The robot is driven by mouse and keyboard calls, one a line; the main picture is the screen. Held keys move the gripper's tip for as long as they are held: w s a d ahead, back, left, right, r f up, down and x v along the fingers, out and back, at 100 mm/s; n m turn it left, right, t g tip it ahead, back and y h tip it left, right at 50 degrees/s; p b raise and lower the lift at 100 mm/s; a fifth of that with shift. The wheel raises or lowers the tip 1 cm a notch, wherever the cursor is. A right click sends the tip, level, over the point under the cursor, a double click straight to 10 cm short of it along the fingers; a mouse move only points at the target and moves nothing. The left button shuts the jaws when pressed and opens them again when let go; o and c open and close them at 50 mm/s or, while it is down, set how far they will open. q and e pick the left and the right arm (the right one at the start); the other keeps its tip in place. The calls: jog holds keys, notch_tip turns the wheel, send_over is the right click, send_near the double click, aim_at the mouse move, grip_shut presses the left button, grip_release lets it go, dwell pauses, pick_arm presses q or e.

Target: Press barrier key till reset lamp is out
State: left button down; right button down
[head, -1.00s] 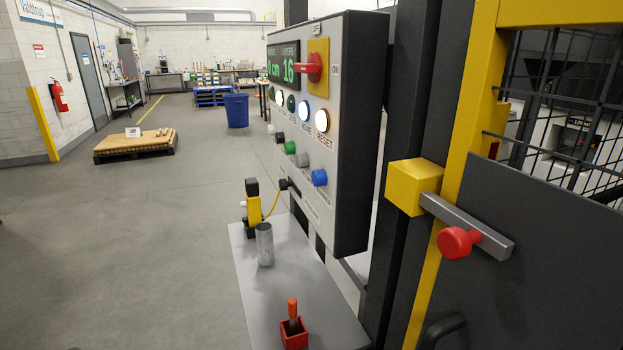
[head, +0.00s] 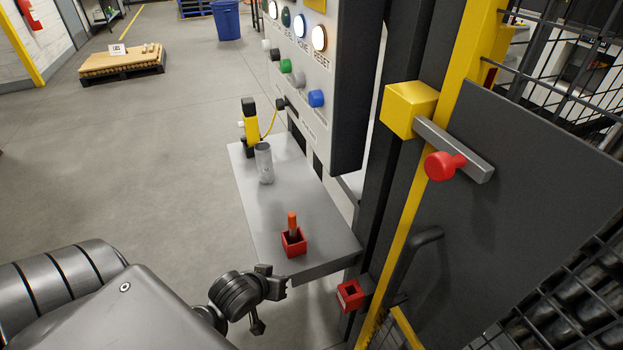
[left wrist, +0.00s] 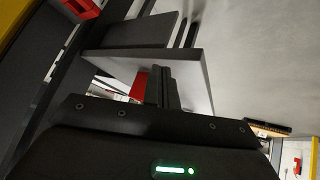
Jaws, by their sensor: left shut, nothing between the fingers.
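The control panel (head: 345,110) stands right of the upper middle in the head view. Its RESET lamp (head: 319,38) glows warm white. Below the lamps is a row of push buttons, with a blue button (head: 316,98) at the right end and a green button (head: 285,66) further along. Their small labels are too blurred to read, so I cannot tell which is the barrier key. My left gripper (head: 280,284) is low, near the front edge of the shelf and well below the buttons. Its fingers are together and empty in the left wrist view (left wrist: 163,86). My right gripper is out of view.
The grey shelf (head: 300,200) below the panel carries a metal can (head: 264,165), a yellow-black device (head: 250,125) and a red holder (head: 294,245) with an orange-handled item. A yellow-framed barrier with a red knob (head: 440,166) stands at the right.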

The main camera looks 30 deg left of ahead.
aim_at(316, 99)
pick_arm(q)
jog(key=w+a+r+n+t, duration=0.3)
jog(key=r, duration=0.4)
jog(key=w+a+r+n+t+y, duration=0.1)
jog(key=w+a+r+n+t, duration=0.1)
jog(key=w+r+n+t, duration=0.3)
jog(key=w+a+r+n+t, duration=0.1)
jog(key=w+a+r, duration=0.15)
jog(key=r, duration=0.55)
jog(key=a+r+n+t+h, duration=0.1)
jog(key=r+n+t, duration=0.2)
jog(key=r, duration=0.6)
jog(key=a+r+n+t, duration=0.2)
jog(key=r+t, duration=0.2)
jog(key=r, duration=0.4)
jog(key=shift+a+r+n+h, duration=0.3)
jog(key=shift+r+n+h, duration=0.05)
jog(key=shift+n+h, duration=0.05)
jog(key=shift+w, duration=0.15)
jog(key=w+d+p, duration=0.1)
jog(key=w+d, duration=0.4)
jog(key=w, duration=0.2)
